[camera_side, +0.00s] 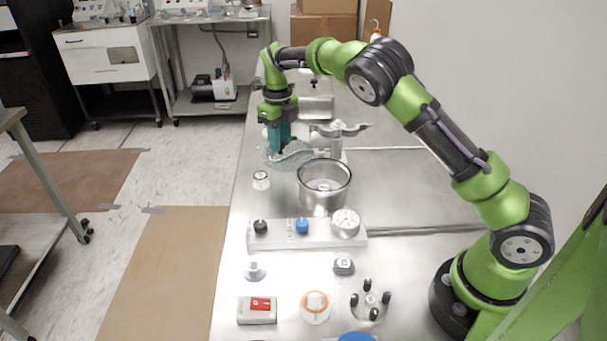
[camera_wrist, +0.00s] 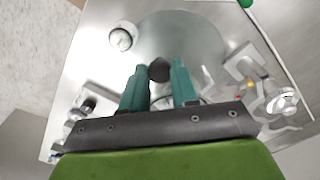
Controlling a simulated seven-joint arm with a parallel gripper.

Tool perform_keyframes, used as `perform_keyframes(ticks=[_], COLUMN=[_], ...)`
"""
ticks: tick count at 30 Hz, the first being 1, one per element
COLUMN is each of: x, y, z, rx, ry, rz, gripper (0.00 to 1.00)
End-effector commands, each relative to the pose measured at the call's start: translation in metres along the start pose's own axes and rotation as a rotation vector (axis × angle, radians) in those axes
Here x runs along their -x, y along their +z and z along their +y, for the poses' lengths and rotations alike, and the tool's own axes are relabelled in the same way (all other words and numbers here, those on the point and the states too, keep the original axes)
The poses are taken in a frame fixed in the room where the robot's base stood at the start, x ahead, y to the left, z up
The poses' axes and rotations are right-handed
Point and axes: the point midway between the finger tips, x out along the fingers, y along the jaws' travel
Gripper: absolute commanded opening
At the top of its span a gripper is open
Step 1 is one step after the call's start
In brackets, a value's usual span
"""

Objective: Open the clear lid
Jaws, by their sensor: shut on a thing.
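The clear lid (camera_side: 290,157) is a translucent disc beside and behind the open steel pot (camera_side: 324,200), at its upper left in the side view. It does not cover the pot's mouth. In the wrist view the lid (camera_wrist: 205,38) is a faint, see-through disc with a dark round knob (camera_wrist: 159,70). My gripper (camera_side: 279,146) points down over the lid, its teal fingers shut on the knob. In the wrist view the fingertips (camera_wrist: 159,72) stand on either side of the knob. The lid's exact height above the table is hard to tell.
A small white round piece (camera_side: 261,180) stands left of the pot. A grey stand with an arm (camera_side: 338,135) is close behind the pot. A panel with knobs and a gauge (camera_side: 305,233) lies in front. Several small parts, including a red-topped box (camera_side: 257,310), stand nearer.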

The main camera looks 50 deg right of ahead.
Motion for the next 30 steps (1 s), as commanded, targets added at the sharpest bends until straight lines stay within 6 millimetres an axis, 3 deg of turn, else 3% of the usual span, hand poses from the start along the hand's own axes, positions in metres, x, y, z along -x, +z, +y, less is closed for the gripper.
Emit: perform_keyframes(ticks=[9, 23, 24, 28, 30], x=[0.0014, 0.0018, 0.0018, 0.0013, 0.0010], y=[0.0079, 0.0086, 0.0086, 0.0083, 0.0081], z=[-0.0066, -0.0078, -0.0078, -0.0080, -0.0081], rx=[-0.094, -0.105, -0.105, -0.105, -0.105], ry=[0.003, 0.002, 0.002, 0.001, 0.001], rz=[-0.005, -0.005, -0.005, -0.004, -0.003], gripper=[0.00, 0.00, 0.32, 0.52, 0.55])
